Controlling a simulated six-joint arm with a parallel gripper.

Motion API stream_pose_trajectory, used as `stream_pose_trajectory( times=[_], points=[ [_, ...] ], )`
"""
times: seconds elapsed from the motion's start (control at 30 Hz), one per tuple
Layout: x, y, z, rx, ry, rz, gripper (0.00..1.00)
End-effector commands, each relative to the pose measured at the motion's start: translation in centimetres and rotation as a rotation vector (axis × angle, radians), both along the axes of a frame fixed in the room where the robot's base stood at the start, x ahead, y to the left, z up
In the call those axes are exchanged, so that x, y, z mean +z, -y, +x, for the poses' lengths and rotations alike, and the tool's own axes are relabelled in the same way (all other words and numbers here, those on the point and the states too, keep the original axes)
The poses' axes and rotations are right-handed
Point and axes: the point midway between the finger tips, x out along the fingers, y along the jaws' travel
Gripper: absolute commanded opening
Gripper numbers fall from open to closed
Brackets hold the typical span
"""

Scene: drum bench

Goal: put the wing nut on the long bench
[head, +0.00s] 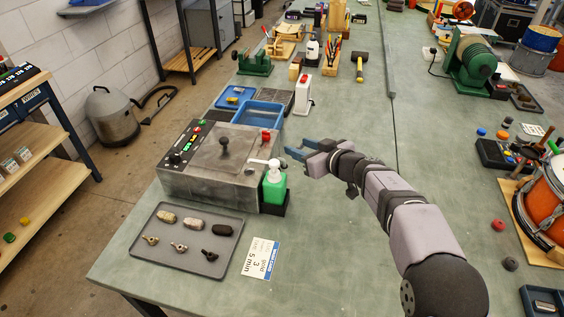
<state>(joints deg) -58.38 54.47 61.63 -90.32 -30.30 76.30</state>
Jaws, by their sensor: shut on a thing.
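Several small pieces lie in a grey tray (157,262) at the bench's front left. Its front row has wing-nut shapes: a brass one (150,240), a silvery one (179,247) and a black one (210,254). The long bench (330,245) is the wide grey-green top under everything. My gripper (293,158) points left, just right of and behind the green pump bottle (274,188) in the picture. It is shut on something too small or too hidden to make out. Whether it touches the bottle I cannot tell.
A grey control box (208,185) with a lever stands behind the tray. A printed card (260,258) lies right of the tray. Blue trays (258,114) and a white dispenser (303,95) stand farther back. An orange drum (546,205) is at right. The bench's front middle is clear.

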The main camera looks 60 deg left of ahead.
Motion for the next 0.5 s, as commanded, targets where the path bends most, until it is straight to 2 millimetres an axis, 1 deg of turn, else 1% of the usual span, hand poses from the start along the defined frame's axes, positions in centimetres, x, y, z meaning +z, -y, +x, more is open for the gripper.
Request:
stream_pose_trajectory(
  times=[0.17,0.27,0.37,0.5],
  points=[
    [0.0,0.0,0.0,-0.025,0.001,-0.001,0.18],
    [-0.4,0.0,0.1,-0.027,-0.001,-0.001,0.18],
    [-1.5,0.0,0.0,-0.026,-0.001,-0.002,0.18],
    [-3.8,0.0,0.0,-0.026,-0.003,-0.003,0.18]
  ],
)
